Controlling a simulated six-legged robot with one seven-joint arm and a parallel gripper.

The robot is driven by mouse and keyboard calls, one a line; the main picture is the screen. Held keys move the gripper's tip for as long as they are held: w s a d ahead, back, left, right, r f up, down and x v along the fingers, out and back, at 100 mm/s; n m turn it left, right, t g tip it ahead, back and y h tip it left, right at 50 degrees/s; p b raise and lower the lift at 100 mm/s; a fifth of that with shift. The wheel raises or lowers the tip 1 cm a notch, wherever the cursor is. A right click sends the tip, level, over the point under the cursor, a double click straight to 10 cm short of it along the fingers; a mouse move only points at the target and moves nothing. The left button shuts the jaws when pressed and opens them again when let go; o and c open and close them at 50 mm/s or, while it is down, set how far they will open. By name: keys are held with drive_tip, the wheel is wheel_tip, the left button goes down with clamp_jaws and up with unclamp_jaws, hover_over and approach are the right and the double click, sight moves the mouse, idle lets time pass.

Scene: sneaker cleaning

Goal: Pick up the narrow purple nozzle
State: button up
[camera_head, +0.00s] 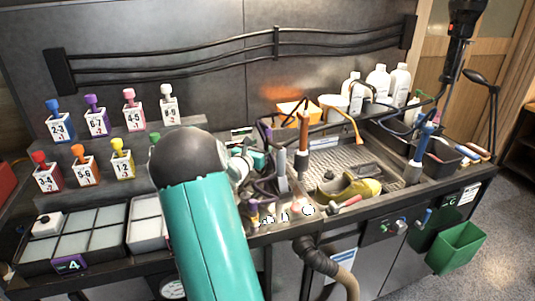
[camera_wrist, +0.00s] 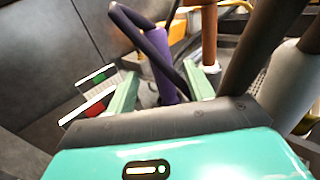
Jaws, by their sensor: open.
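A purple nozzle-like piece (camera_wrist: 166,78) with a dark hose shows in the wrist view, between the two pale green fingers of my gripper (camera_wrist: 163,88). The fingers are apart, and I cannot tell whether either touches it. In the head view a slim purple piece (camera_head: 265,129) stands just beyond my gripper (camera_head: 257,158), partly hidden by my arm and dark hoses. Another purple-topped piece (camera_head: 92,101) stands on a white holder on the rack at left. I cannot tell from the labels which is the narrow one.
An orange-brown upright tool (camera_head: 304,132) stands close to the right of my gripper, also in the wrist view (camera_wrist: 209,35). White bottles (camera_head: 378,80) stand behind. Dark hoses crowd the space around my gripper.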

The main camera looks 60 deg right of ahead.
sight(266, 140)
drive_tip(key=shift+d, duration=2.75)
clamp_jaws()
